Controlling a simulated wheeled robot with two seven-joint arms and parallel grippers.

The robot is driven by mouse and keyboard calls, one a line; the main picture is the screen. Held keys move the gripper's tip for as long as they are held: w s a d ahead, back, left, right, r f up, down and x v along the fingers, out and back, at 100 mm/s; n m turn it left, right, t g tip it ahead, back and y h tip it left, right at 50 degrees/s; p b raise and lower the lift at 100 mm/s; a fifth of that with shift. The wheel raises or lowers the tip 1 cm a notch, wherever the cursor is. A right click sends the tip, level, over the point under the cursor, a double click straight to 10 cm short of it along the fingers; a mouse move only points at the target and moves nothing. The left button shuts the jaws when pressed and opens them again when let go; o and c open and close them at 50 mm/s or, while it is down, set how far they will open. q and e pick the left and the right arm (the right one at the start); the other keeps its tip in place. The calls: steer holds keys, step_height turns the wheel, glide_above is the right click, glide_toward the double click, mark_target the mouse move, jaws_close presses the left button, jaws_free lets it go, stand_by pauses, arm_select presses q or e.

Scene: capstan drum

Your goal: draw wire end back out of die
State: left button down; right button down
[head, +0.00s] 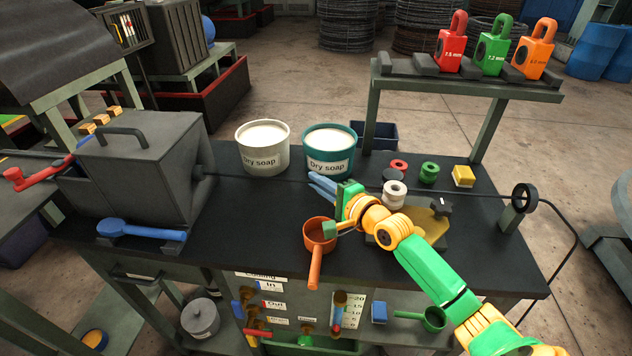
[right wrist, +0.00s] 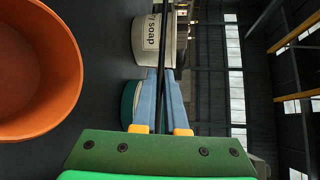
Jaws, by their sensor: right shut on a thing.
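In the right wrist view the wire (right wrist: 165,50) passes between the fingers (right wrist: 163,95). The die is not clearly visible, and the wire's end is not clear. My left gripper is out of view.
White (head: 262,147) and teal (head: 329,150) soap tubs stand behind the wire. An orange pan (head: 320,234) is close below my right gripper. A white spool-like part (head: 394,194) is right of it. A shelf (head: 465,88) holds red, green and orange tagged blocks.

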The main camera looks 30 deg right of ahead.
steer(key=shift+r, duration=0.1)
steer(key=c, duration=1.2)
jaws_free()
steer(key=shift+o, duration=1.2)
steer(key=shift+w+d, duration=0.1)
steer(key=f+v, duration=0.1)
steer(key=v, duration=0.6)
steer(key=shift+r, duration=0.4)
steer(key=shift+f, duration=0.1)
